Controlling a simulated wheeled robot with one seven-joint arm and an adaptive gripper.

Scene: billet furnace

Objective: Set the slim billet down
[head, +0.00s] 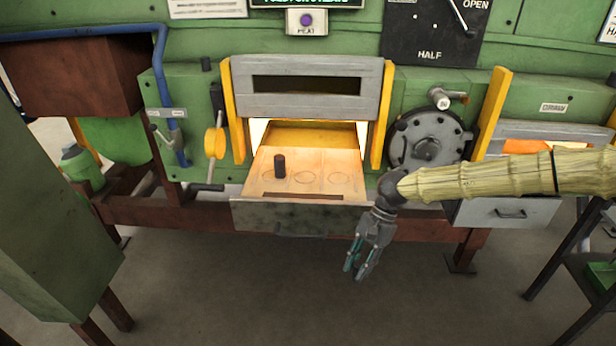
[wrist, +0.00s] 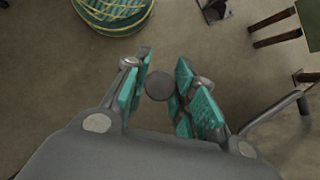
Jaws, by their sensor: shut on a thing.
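My gripper (head: 361,262) hangs pointing down in front of the furnace, to the right of and below the pulled-out hearth tray (head: 257,186). In the wrist view, my gripper's teal-padded fingers (wrist: 161,95) are closed around a dark grey round piece, seen end-on, which I take for the slim billet (wrist: 159,87). In the head view the fingers hide it. Another dark brown billet (head: 280,166) stands upright on the tray, at the leftmost of three marked circles. The middle circle (head: 308,179) and right circle (head: 340,178) are bare.
The grey furnace door (head: 306,102) is raised over a glowing mouth, with yellow posts (head: 383,115) on both sides. A round grey hatch (head: 425,142) and a grey drawer (head: 505,212) are to the right. A green cabinet (head: 45,210) stands at the left. The floor below is clear.

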